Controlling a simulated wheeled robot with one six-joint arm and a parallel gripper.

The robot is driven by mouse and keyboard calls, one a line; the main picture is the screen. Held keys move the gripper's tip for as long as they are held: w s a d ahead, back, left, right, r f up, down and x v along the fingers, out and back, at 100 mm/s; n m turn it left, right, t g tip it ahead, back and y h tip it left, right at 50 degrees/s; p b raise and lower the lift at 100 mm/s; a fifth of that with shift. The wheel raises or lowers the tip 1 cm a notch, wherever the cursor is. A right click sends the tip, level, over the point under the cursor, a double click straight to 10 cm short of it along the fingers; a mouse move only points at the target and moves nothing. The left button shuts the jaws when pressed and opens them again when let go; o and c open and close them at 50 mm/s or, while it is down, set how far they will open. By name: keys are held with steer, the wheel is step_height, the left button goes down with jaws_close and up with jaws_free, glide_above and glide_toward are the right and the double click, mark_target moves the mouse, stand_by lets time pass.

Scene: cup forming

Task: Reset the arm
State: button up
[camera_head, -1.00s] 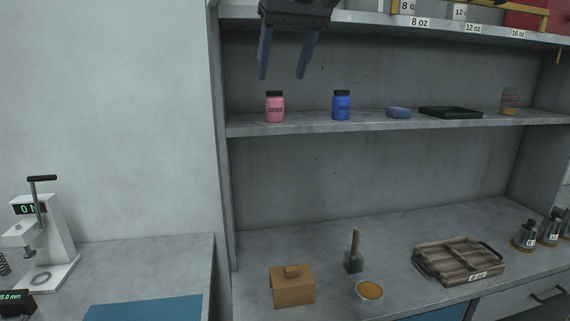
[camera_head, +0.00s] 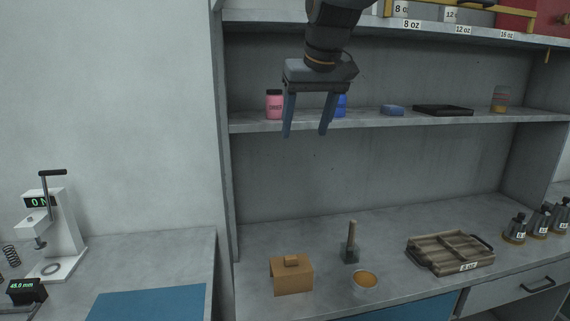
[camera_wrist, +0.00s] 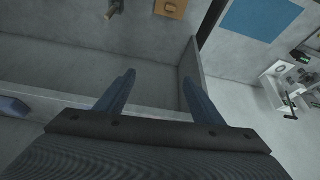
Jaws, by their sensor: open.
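My gripper (camera_head: 307,133) hangs in front of the middle shelf in the head view, fingers pointing down, open and empty. It partly covers the blue jar (camera_head: 341,104) on that shelf. The pink jar (camera_head: 274,104) stands just left of the fingers in the picture. In the wrist view, the two spread fingers of my gripper (camera_wrist: 160,85) have nothing between them, and the bench shows beyond.
The middle shelf (camera_head: 400,122) also holds a blue block (camera_head: 392,110), a black tray (camera_head: 443,110) and a small container (camera_head: 500,99). Below stand a brown box (camera_head: 292,275), a tamper (camera_head: 350,245), a cup (camera_head: 364,283) and a wooden tray (camera_head: 450,252). A press (camera_head: 58,235) stands left.

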steer(key=s+d+f+m+g+h, duration=0.1)
steer(key=s+d+f, duration=0.3)
steer(key=f, duration=0.5)
steer(key=s+d+f+m+g, duration=0.1)
steer(key=s+d+f, duration=0.35)
steer(key=f, duration=0.45)
steer(key=s+d+f+g, duration=0.1)
steer(key=s+d+f, duration=0.2)
steer(key=s+f, duration=0.3)
steer(key=s+d+f+m, duration=0.1)
steer(key=s+d+f, duration=0.2)
steer(key=s+f, duration=0.4)
steer(key=shift+s+f+g+h, duration=0.25)
steer(key=shift+s+g+h, duration=0.05)
steer(key=shift+s+g, duration=0.1)
